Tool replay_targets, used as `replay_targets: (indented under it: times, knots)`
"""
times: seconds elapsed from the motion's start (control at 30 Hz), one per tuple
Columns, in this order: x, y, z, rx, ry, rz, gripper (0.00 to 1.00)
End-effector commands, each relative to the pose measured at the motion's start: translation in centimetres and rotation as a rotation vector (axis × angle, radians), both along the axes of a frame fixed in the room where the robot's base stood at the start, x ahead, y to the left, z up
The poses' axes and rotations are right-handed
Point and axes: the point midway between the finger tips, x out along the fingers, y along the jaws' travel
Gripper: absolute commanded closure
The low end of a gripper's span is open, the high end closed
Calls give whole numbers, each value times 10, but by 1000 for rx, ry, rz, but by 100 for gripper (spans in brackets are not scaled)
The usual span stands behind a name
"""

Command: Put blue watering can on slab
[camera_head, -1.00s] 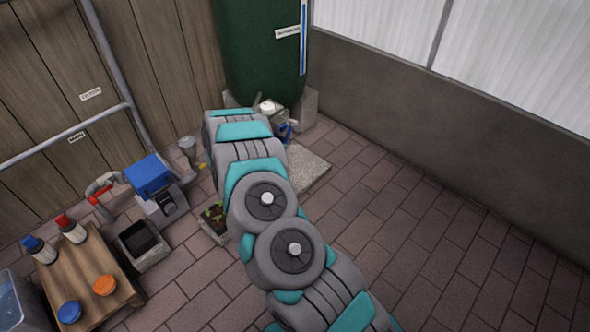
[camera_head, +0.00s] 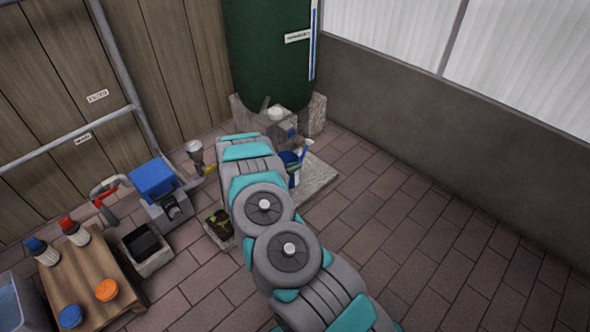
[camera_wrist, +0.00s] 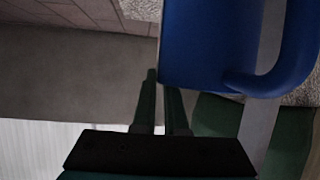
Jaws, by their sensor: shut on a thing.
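The blue watering can (camera_head: 292,163) is partly hidden behind my arm in the head view. It appears over or on the pale stone slab (camera_head: 322,178) in front of the green tank; I cannot tell whether it touches it. In the wrist view the can's blue body (camera_wrist: 212,45) fills the upper right, with its curved handle at the right. My gripper (camera_wrist: 160,85) is shut on the can at its edge. My gripper is hidden by my arm in the head view. Speckled stone also shows in the wrist view (camera_wrist: 140,8).
The green tank (camera_head: 268,55) stands on concrete blocks (camera_head: 316,114) behind the slab. A grey wall (camera_head: 440,140) is at the right. A blue-topped grey device (camera_head: 155,180), a planter (camera_head: 219,224) and a wooden table (camera_head: 88,275) stand left. Brick floor is clear at right.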

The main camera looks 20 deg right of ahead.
Motion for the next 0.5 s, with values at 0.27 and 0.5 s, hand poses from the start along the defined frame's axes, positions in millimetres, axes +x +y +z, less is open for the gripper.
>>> replay_targets:
  times: [0.27,0.5]
  knots:
    - [-1,0,-11,-1,1,-1,100]
    - [-1,0,-12,0,2,-1,80]
